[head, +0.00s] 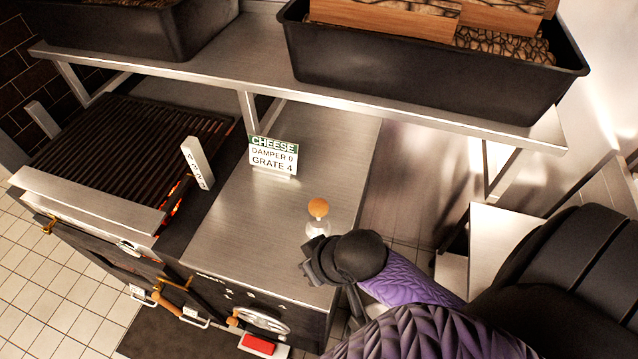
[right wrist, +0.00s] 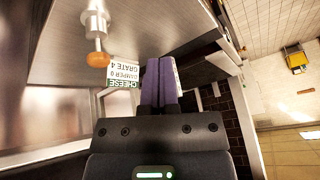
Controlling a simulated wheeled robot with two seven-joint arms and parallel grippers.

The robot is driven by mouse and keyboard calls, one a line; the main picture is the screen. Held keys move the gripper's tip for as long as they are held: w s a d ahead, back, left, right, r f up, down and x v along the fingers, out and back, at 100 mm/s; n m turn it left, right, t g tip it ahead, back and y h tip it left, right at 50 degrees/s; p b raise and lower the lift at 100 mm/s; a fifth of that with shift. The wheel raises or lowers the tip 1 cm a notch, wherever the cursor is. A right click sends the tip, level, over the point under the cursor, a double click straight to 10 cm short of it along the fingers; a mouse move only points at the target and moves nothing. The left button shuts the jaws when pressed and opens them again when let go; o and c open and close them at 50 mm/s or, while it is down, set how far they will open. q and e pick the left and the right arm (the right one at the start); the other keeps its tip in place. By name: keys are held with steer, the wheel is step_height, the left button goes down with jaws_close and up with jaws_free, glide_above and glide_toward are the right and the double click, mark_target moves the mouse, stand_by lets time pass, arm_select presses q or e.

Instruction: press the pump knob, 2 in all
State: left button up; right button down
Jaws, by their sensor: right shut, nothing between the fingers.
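The pump knob (head: 318,208) is an orange ball on a pale metal stem, standing on the steel counter. In the right wrist view the knob (right wrist: 97,59) appears upside down, left of the fingers and apart from them. My right gripper (head: 312,248) is close to the pump's near side in the head view, partly hidden by its own dark wrist. In the right wrist view its purple fingers (right wrist: 160,65) are together with nothing between them. I cannot tell the exact gap to the knob. My left gripper is not in view.
A sign (head: 273,156) reading "CHEESE, DAMPER 0, GRATE 4" stands behind the pump. A grill (head: 110,150) is at left. A shelf (head: 230,68) with dark bins overhangs the back; one bin (head: 420,75) holds wood. The counter (head: 240,220) left of the pump is clear.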

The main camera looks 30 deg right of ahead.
steer(key=w+d+m+t+y, duration=0.1)
steer(key=w+d+m, duration=0.1)
steer(key=w, duration=0.2)
steer(key=w+d+m+t, duration=0.1)
steer(key=w+d, duration=0.2)
steer(key=w, duration=0.2)
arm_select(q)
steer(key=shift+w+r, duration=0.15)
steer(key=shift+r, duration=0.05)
arm_select(e)
step_height(320, 180, up, 3)
steer(key=m+t, duration=0.2)
steer(key=m, duration=0.2)
glide_above(320, 207)
steer(key=shift+d+f, duration=0.1)
steer(key=shift+f, duration=0.05)
arm_select(q)
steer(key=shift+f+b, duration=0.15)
steer(key=shift+b, duration=0.25)
arm_select(e)
steer(key=shift+f, duration=0.1)
step_height(320, 207, down, 8)
steer(key=b, duration=0.7)
steer(key=shift+b, duration=0.4)
steer(key=shift+f, duration=0.35)
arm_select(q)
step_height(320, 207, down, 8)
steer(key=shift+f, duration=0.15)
arm_select(e)
steer(key=shift+f, duration=0.1)
